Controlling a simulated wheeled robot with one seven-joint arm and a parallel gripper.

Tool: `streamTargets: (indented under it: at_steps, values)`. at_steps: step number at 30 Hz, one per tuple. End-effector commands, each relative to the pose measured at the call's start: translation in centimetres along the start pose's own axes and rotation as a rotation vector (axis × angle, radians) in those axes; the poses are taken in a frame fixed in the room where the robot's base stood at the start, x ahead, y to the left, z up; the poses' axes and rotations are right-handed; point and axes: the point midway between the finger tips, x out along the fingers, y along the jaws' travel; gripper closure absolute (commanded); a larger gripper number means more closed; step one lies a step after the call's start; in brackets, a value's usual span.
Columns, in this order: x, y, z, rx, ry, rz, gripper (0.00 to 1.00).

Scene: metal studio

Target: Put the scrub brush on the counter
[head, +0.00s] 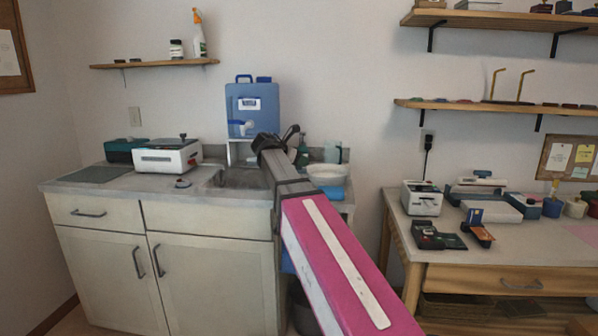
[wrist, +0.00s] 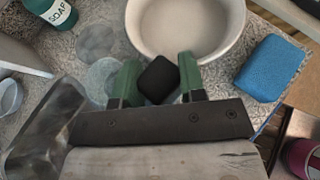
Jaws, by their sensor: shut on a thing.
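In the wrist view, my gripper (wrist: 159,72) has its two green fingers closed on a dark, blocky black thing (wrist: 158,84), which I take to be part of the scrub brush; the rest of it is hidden. The gripper is over the speckled counter (wrist: 225,97), just in front of a white bowl (wrist: 220,42). I cannot tell whether the held thing touches the counter. In the head view, the counter (head: 205,163) runs along the wall, and my arm hides most of the gripper and its load near the sink.
A blue sponge (wrist: 270,68) lies right of the bowl. A teal soap bottle (wrist: 55,10) stands at back left, with clear round items (wrist: 97,40) near it. The sink (head: 240,178), a blue water container (head: 252,105) and a white device (head: 167,156) are left of the bowl (head: 327,173).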

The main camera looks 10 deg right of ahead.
Motion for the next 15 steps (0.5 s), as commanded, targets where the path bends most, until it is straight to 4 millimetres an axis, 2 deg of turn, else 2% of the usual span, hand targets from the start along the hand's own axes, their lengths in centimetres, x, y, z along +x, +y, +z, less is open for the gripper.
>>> streamTargets:
  at_steps: [9, 15]
  values:
    - [1.6, 0.0, -3.1, -0.001, 0.001, -0.001, 0.86]
    - [1.8, 0.0, -3.5, 0.001, 0.000, 0.000, 0.86]
